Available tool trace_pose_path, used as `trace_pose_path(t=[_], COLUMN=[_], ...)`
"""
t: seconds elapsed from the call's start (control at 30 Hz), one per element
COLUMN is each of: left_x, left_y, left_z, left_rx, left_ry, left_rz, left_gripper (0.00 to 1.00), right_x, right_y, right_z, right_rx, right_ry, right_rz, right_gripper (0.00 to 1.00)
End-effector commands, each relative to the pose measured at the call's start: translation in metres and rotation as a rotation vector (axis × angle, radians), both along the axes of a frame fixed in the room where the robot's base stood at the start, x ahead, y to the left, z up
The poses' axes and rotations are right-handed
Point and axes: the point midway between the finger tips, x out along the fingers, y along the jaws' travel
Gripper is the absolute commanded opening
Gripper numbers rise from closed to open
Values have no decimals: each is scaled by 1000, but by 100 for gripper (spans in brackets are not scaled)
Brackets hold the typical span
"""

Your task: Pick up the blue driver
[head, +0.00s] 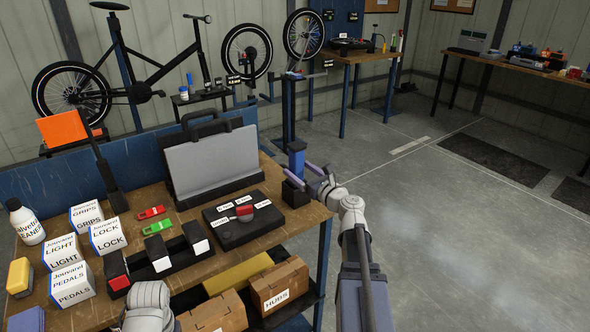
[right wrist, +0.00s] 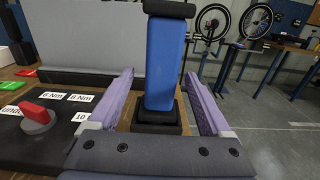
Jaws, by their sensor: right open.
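The blue driver (head: 297,163) stands upright in a small black base (head: 295,193) at the right end of the wooden workbench. In the right wrist view the driver (right wrist: 165,62) has a tall blue body and a black top. My right gripper (head: 301,174) is open at the driver. Its purple fingers (right wrist: 158,88) lie on either side of the driver's lower part, with a visible gap on each side. Only a pale link of my left arm shows at the bottom of the head view; its gripper is not visible.
A black block with a red knob (head: 244,213) and torque labels sits left of the driver. An open grey case (head: 211,165) stands behind it. White labelled boxes (head: 107,236) and red and green tools (head: 152,212) lie farther left. Open floor lies right of the bench.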

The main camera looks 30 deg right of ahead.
Motion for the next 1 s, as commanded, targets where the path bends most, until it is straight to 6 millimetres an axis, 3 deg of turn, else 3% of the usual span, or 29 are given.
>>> trace_pose_path(t=[0.23, 0.53, 0.77, 1.0], left_x=[0, 0, 0, 0], left_y=[0, 0, 0, 0], left_z=[-2, -5, -5, -5], left_rx=[0, 0, 0, 0], left_ry=[0, 0, 0, 0], left_rz=[0, 0, 0, 0], left_gripper=[90, 90, 90, 90], right_x=[10, 51, 53, 52], right_y=[0, 2, 3, 3], right_z=[-2, -5, -5, -5], right_rx=[0, 0, 0, 0], right_ry=[0, 0, 0, 0], right_rz=[0, 0, -1, -1], right_gripper=[82, 82, 82, 58])
